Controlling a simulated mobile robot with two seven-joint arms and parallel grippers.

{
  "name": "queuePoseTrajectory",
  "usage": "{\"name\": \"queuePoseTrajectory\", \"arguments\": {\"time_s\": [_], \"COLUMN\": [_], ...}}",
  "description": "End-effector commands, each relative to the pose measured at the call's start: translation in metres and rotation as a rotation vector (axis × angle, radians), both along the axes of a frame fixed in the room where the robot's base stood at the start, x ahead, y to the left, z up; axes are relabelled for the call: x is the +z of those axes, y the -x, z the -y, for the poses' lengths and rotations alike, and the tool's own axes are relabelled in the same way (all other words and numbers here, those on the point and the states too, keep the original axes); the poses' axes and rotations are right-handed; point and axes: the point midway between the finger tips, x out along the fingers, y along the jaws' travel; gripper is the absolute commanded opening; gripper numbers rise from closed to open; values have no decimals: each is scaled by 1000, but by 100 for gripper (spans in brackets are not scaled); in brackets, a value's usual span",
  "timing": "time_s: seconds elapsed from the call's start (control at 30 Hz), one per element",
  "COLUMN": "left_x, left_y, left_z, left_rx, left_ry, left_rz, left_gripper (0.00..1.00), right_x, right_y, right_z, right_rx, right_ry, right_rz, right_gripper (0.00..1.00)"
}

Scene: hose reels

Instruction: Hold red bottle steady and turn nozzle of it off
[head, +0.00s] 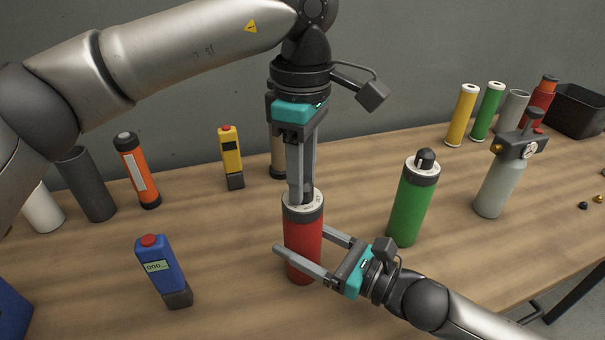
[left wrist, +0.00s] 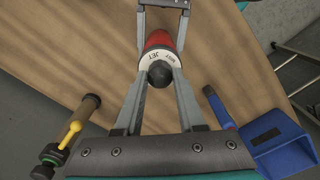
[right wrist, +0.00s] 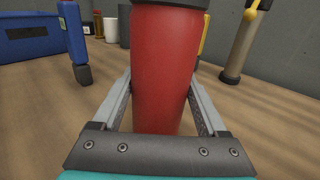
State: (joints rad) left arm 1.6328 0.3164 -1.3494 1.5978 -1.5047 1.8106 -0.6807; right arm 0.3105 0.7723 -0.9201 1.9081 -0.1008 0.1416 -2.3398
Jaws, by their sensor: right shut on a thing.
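The red bottle (head: 303,245) stands upright on the table in the head view, with a white marked collar and a black nozzle on top. My right gripper (head: 300,242) is shut on its body from the right side, low down. The right wrist view shows the red body (right wrist: 164,75) between both fingers. My left gripper (head: 302,185) points straight down, its fingers on either side of the nozzle. In the left wrist view the round black nozzle (left wrist: 160,74) lies between the fingertips, and the white collar reads "JET". I cannot tell whether these fingers press on it.
A green bottle (head: 412,205) and a grey bottle with a gauge (head: 495,188) stand to the right. A blue meter (head: 162,268) stands to the left; a yellow meter (head: 231,155) and orange torch (head: 137,172) stand behind. A black bin (head: 578,112) is at far right.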

Motion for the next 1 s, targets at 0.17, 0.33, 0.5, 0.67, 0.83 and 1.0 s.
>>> {"name": "queuePoseTrajectory", "arguments": {"time_s": [0.17, 0.33, 0.5, 0.67, 0.83, 1.0], "left_x": [0, 0, 1, 15, 50, 86], "left_y": [0, 0, 0, 0, -1, 0], "left_z": [0, 0, 0, 1, 1, 1], "left_rx": [1, 1, 1, 2, 1, 2], "left_ry": [0, 1, 1, 2, 3, 2], "left_rz": [1, 0, 0, 1, 5, 3], "left_gripper": [59, 69, 69, 69, 69, 69], "right_x": [-1, -1, -1, -1, -1, -1], "right_y": [0, 0, 0, 0, 0, 0], "right_z": [1, 1, 0, 0, 0, 0], "right_rx": [-1, -1, -1, -1, -1, -1], "right_ry": [3, 3, 3, 3, 3, 3], "right_rz": [-2, -2, -2, -2, -2, -2], "right_gripper": [1, 1, 1, 1, 1, 1]}}
